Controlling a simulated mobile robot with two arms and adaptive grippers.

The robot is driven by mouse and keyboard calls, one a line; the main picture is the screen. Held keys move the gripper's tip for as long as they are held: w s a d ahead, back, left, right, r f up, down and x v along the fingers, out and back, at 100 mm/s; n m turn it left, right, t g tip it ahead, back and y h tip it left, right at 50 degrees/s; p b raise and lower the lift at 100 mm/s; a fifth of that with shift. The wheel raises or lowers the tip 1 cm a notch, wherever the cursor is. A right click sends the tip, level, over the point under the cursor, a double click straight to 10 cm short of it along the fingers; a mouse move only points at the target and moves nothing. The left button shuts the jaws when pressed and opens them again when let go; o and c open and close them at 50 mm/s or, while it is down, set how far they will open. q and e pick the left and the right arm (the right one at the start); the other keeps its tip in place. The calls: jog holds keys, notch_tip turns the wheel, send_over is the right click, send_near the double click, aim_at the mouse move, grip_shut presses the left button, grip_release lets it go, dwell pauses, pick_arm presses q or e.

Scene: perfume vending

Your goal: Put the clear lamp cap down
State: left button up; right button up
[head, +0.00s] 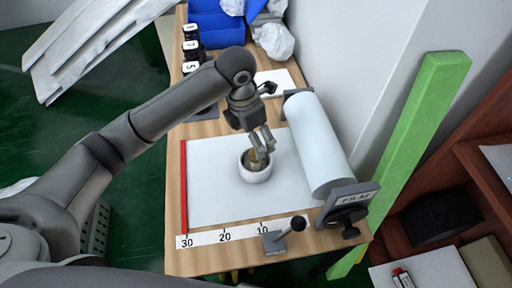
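I cannot make out a clear lamp cap for sure. A white round cup (256,174) stands on the white sheet (212,184) on the wooden table, with something gold-brown (256,159) in its mouth. My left gripper (263,146) points down right above the cup, its fingertips at the gold-brown thing. The fingers are small and partly overlap it, so I cannot tell whether they are closed on anything. My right gripper is not in view.
A large film roll (318,145) with a black knob stand bounds the sheet on the right. A ruler strip (225,235) and a black-knobbed lever (285,233) lie in front. Numbered black bottles (191,50) and blue bins (215,22) stand behind. The sheet's left part is clear.

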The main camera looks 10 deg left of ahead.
pick_arm(q)
jog(key=r, duration=0.4)
jog(key=shift+s+a, duration=0.2)
jog(key=shift+a, duration=0.05)
jog(key=shift+f, duration=0.15)
